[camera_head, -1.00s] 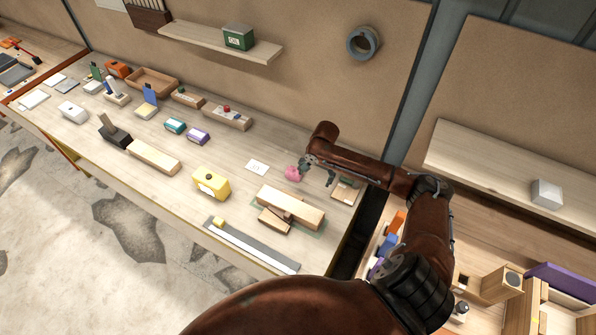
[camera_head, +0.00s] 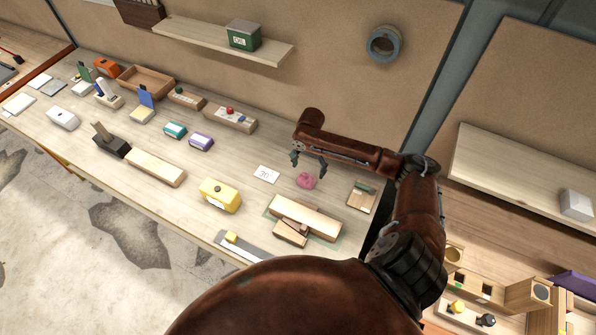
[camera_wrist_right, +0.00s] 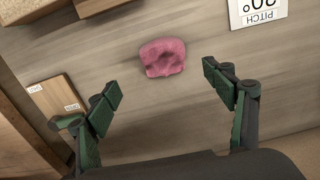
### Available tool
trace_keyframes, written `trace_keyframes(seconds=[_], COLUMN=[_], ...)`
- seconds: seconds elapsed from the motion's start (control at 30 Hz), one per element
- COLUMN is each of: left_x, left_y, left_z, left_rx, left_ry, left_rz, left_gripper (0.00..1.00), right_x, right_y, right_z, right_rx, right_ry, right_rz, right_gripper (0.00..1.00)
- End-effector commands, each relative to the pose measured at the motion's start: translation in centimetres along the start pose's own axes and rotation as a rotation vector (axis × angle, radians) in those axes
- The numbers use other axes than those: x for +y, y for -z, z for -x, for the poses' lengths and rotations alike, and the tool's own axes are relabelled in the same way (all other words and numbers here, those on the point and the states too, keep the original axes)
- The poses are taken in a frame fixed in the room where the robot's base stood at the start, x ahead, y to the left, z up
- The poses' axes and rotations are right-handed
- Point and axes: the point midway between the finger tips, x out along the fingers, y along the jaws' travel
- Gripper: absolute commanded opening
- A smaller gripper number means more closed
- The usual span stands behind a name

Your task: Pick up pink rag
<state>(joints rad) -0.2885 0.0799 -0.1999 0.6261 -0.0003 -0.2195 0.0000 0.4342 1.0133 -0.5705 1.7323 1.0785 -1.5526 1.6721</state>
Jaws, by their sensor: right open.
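The pink rag (camera_head: 306,181) lies crumpled on the wooden workbench (camera_head: 215,165), right of a small white card. In the right wrist view the rag (camera_wrist_right: 163,57) lies on the bare wood, ahead of the fingertips and between their lines. My right gripper (camera_head: 309,164) is open and empty, just above and behind the rag in the head view. Its two green-and-black fingers (camera_wrist_right: 161,92) are spread wide in the wrist view, apart from the rag. My left gripper is not in view.
The white pitch card (camera_head: 266,174) lies left of the rag. Wooden blocks (camera_head: 305,217) lie in front of it, and a small wooden tray (camera_head: 361,197) is to its right. A yellow box (camera_head: 220,195) stands farther left. Bare bench surrounds the rag.

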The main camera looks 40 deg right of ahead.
Motion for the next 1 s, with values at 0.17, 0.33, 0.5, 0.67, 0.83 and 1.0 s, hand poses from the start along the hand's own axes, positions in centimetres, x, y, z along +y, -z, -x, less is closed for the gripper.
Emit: trace_keyframes(seconds=[0.17,0.33,0.5,0.67,0.83,1.0], left_x=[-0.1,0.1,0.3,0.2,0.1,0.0], left_y=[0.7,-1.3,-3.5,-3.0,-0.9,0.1], left_z=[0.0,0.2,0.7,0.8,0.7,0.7], left_rx=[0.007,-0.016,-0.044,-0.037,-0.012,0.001], left_ry=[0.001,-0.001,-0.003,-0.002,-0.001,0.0], left_rz=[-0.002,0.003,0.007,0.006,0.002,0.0], left_gripper=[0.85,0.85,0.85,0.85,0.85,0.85], right_x=[0.1,-0.2,-0.2,-0.2,0.0,-0.1], right_y=[-0.1,-0.2,-0.5,-0.4,-0.3,-0.4], right_z=[-1.0,-2.8,-4.9,-7.1,-7.9,-7.8], right_rx=[-0.001,-0.002,-0.001,0.0,0.001,0.001], right_ry=[-0.003,-0.002,-0.003,-0.001,-0.001,-0.001], right_rz=[0.0,0.004,0.003,0.0,-0.001,0.0], right_gripper=[0.76,0.76,0.76,0.76,0.76,0.75])
